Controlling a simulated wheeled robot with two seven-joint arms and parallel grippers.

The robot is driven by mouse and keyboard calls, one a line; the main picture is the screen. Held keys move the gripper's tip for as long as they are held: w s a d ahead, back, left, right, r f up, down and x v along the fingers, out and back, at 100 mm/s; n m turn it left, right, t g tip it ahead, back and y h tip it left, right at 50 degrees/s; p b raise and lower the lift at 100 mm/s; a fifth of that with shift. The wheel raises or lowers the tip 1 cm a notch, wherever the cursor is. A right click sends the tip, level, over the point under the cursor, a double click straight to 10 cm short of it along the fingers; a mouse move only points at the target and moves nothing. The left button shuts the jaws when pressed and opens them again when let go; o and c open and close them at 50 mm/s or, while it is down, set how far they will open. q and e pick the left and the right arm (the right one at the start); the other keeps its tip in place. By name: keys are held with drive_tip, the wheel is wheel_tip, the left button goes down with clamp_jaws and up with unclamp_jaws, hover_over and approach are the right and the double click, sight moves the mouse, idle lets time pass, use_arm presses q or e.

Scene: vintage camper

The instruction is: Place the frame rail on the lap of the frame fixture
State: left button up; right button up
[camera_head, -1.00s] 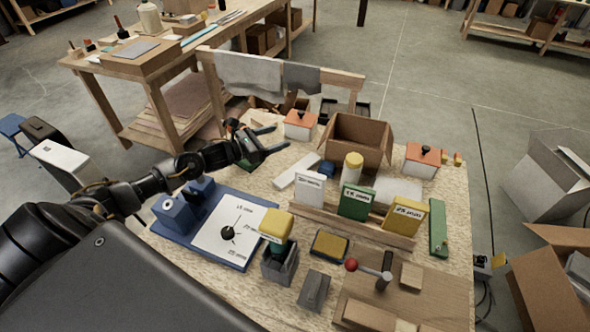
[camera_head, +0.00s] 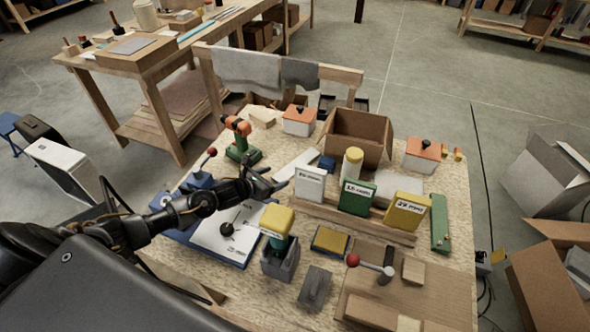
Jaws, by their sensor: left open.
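A wooden board with a red-knobbed toggle clamp and wooden blocks (camera_head: 440,290) lies at the table's front right; it looks like the frame fixture. A pale flat bar (camera_head: 296,164) lies mid-table, left of the card row; I cannot tell for sure whether it is the frame rail. A short pale wood piece (camera_head: 265,116) lies at the back left. My left gripper (camera_head: 279,180) is open and empty, above the table just left of the white box and near the pale bar's lower end. My arm hides part of the blue base. My right gripper is not in view.
Around the left gripper stand a blue base with a white sheet (camera_head: 222,245), an orange and green drill (camera_head: 241,140), a white box (camera_head: 310,183), green (camera_head: 357,198) and yellow (camera_head: 406,211) boxes, and a yellow-topped item (camera_head: 277,222). A cardboard box (camera_head: 357,137) stands behind.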

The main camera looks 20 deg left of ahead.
sight(288, 172)
use_arm(q)
drive_tip(key=shift+w+d+f, duration=0.2)
drive_tip(key=shift+w, duration=0.35)
drive_tip(key=b+x, duration=0.2)
drive_tip(key=x, duration=0.2)
drive_tip(key=shift+w+d+f+b, duration=0.1)
drive_tip(key=shift+b, duration=0.3)
drive_tip(key=shift+w+d+f, duration=0.1)
drive_tip(key=shift+w+d, duration=0.05)
drive_tip(key=shift+w, duration=0.35)
drive_tip(key=shift+s, duration=0.15)
drive_tip(key=shift+c, duration=0.9)
drive_tip(key=c, duration=1)
wheel_tip(288, 172, up, 9)
drive_tip(key=b, duration=0.3)
drive_tip(key=shift+r, duration=0.65)
